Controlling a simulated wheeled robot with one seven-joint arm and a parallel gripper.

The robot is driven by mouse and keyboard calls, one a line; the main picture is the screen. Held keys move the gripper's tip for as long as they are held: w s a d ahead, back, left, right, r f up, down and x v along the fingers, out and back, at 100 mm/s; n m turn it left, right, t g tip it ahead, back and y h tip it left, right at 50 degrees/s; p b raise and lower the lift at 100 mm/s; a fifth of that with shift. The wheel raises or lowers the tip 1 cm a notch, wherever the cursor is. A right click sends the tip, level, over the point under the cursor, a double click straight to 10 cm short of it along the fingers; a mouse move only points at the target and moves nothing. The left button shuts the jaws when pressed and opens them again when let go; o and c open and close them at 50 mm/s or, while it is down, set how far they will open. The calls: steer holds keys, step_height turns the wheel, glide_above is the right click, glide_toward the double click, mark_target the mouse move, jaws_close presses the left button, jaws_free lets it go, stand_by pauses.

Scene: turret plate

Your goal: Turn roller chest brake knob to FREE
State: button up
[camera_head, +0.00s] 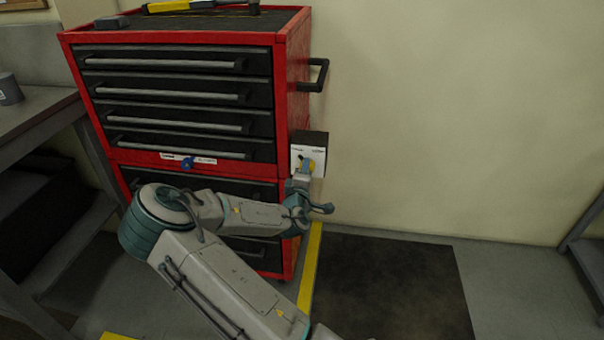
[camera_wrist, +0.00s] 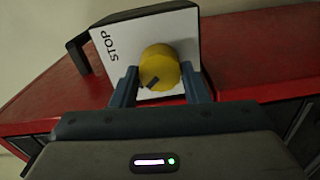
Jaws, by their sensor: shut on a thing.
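The brake knob (camera_wrist: 160,66) is yellow and round, with a dark pointer mark at its lower left in the wrist view. It sits on a white plate (camera_wrist: 112,48) on a dark box; the word STOP shows on the plate's left part. My gripper (camera_wrist: 160,84) is shut on the knob, one finger on each side. In the head view the box (camera_head: 314,140) is on the right side of the red roller chest (camera_head: 297,90), and my gripper (camera_head: 307,168) reaches up to the knob. The plate's lettering is too small to read there.
A blue knob (camera_head: 187,163) sits on a label strip on the chest front. A black side handle (camera_head: 318,75) sticks out above the box. A grey bench (camera_head: 40,115) stands at the left. A dark mat (camera_head: 385,285) lies on open floor at the right.

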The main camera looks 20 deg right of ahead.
steer(key=shift+d+r+n, duration=0.1)
steer(key=shift+n, duration=0.5)
steer(key=o, duration=1)
steer(key=v, duration=1.4)
